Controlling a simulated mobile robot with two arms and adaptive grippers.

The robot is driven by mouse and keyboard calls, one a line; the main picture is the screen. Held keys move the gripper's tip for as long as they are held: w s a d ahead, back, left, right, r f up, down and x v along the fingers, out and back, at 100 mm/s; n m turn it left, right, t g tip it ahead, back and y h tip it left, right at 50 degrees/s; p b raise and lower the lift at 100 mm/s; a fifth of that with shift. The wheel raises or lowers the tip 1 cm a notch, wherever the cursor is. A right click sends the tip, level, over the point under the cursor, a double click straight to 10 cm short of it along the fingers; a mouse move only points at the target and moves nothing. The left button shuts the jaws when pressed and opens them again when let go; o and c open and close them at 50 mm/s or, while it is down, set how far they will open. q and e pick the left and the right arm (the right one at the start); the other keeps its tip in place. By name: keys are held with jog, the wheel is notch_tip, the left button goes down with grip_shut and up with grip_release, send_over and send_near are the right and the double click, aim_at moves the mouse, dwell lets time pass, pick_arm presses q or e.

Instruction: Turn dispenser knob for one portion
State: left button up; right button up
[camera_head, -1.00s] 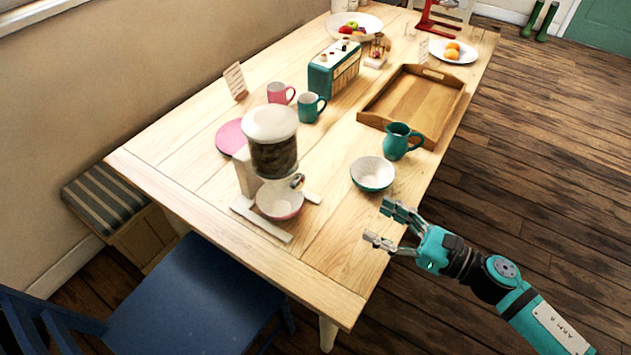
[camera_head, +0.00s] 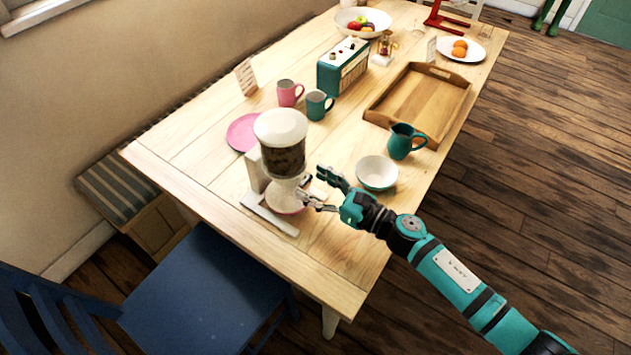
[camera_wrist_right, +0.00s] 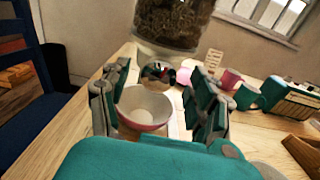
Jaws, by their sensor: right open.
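The dispenser (camera_head: 283,152) stands near the front left of the table, with a white lid and a clear hopper of dark contents. In the right wrist view the hopper (camera_wrist_right: 172,22) is at the top, and its shiny knob (camera_wrist_right: 158,73) is below it. A pink-and-white bowl (camera_head: 284,201) sits under the dispenser; it also shows in the right wrist view (camera_wrist_right: 145,107). My right gripper (camera_head: 317,189) is open, just in front of the dispenser. In the wrist view the knob lies between its spread fingers, with no visible grip. My left gripper is out of view.
A white and teal bowl (camera_head: 377,173) is close to my right gripper. A teal jug (camera_head: 405,141), a wooden tray (camera_head: 376,117), mugs (camera_head: 318,105) and a radio (camera_head: 342,66) stand farther back. A blue chair (camera_head: 205,290) is at the table's front.

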jog(key=shift+a, duration=0.1)
jog(key=c, duration=1.2)
